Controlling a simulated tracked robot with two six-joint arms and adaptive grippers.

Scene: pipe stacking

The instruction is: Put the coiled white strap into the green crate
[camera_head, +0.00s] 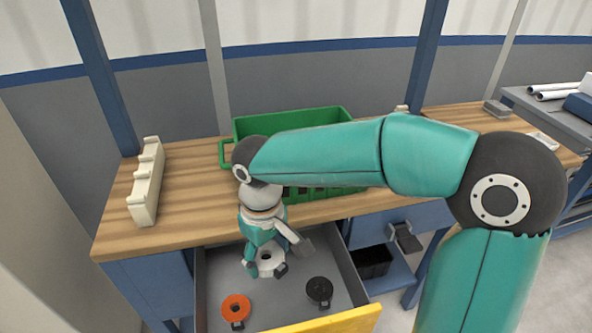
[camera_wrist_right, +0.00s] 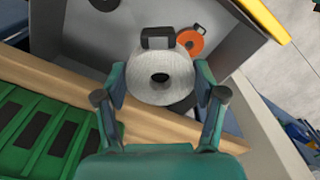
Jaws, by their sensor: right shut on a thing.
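The coiled white strap (camera_head: 267,257) is a thick white ring with a dark buckle, held in my right gripper (camera_head: 266,268) over the open drawer. In the right wrist view the white strap (camera_wrist_right: 160,84) sits between the two fingers of my right gripper (camera_wrist_right: 161,82), its dark buckle toward the top of the picture. The green crate (camera_head: 290,120) stands on the wooden bench behind the drawer, partly hidden by my right arm. The crate also shows in the right wrist view (camera_wrist_right: 28,128) at lower left. My left gripper is out of view.
The open grey drawer (camera_head: 215,275) with a yellow front (camera_head: 335,322) holds an orange coil (camera_head: 236,307) and a black coil (camera_head: 320,290). A cream notched rack (camera_head: 147,185) stands on the bench's left. Bare wood (camera_head: 190,190) lies between rack and crate.

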